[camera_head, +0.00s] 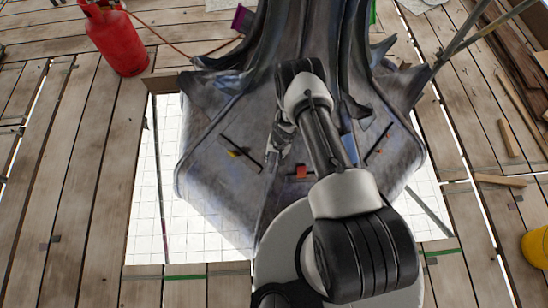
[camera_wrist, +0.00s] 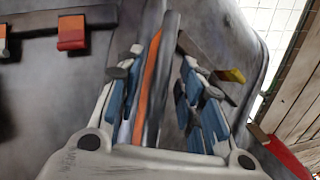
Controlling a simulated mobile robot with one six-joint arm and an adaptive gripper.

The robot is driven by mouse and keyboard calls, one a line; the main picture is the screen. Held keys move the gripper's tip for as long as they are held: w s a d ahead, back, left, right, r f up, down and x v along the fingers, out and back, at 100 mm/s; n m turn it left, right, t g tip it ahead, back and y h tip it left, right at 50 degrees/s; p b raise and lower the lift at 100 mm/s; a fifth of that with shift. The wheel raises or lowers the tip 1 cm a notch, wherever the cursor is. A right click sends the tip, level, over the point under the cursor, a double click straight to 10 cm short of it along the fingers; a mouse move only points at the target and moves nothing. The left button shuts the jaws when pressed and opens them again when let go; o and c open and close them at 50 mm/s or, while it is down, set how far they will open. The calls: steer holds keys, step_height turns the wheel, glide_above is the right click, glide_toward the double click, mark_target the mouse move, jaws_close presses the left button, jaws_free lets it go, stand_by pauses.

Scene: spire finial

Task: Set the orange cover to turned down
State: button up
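An orange-red tab (camera_head: 300,171), which looks like the orange cover, sits on a dark bar on the grey spire base (camera_head: 215,185). It also shows at the upper left of the wrist view (camera_wrist: 71,32), hanging over the bar. My gripper (camera_head: 277,150) is left of it in the head view, pointing at the spire base. In the wrist view my gripper (camera_wrist: 163,68) has its blue-padded fingers apart. A dark upright ridge and a narrow orange strip (camera_wrist: 150,78) show between them. I cannot tell what the strip belongs to or whether the fingers touch anything.
A yellow tab (camera_head: 234,153) sits on another dark bar to the left; it also shows in the wrist view (camera_wrist: 233,76). A red cylinder (camera_head: 115,38) stands at upper left and a yellow container (camera_head: 536,246) at right. Wooden planks surround the tiled opening.

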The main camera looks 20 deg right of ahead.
steer(key=shift+c, duration=0.6)
jaws_close()
